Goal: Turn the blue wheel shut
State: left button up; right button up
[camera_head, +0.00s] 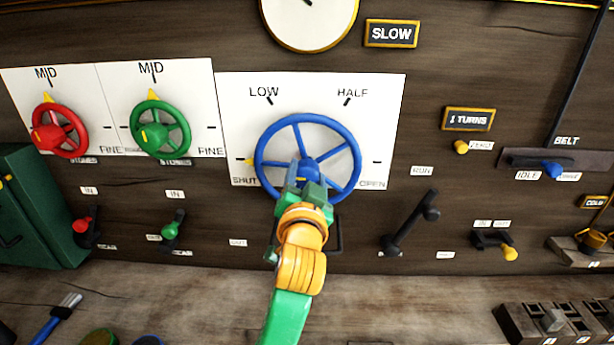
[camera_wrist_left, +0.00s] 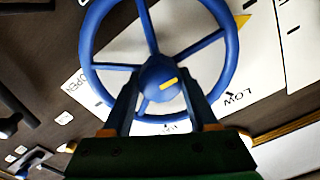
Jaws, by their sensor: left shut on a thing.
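The blue wheel (camera_head: 342,130) is mounted on a white plate marked SHUT, LOW, HALF and OPEN. Its yellow pointer (camera_head: 248,161) is at the left, level with the SHUT mark. In the left wrist view the blue wheel (camera_wrist_left: 228,60) fills the upper middle, its hub showing a short yellow bar. My left gripper (camera_head: 308,188) comes up from below and is shut on the wheel's hub. In the wrist view the fingers of the left gripper (camera_wrist_left: 160,100) lie on either side of the hub. The gripper hides the wheel's lower spokes in the head view. My right gripper is not in view.
A red wheel (camera_head: 74,121) and a green wheel (camera_head: 180,118) stand at the left, pointers at MID. A black lever (camera_head: 410,222) is right of the blue wheel. A slotted block (camera_head: 550,322) lies on the bench at lower right.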

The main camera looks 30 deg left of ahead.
pick_arm(q)
jog(key=shift+r+n, duration=0.3)
jog(key=shift+n, duration=0.1)
jog(key=o, duration=1.1)
jog(key=shift+o, duration=1.3)
jog(key=shift+f, duration=0.1)
jog(key=shift+w+a+f, duration=0.1)
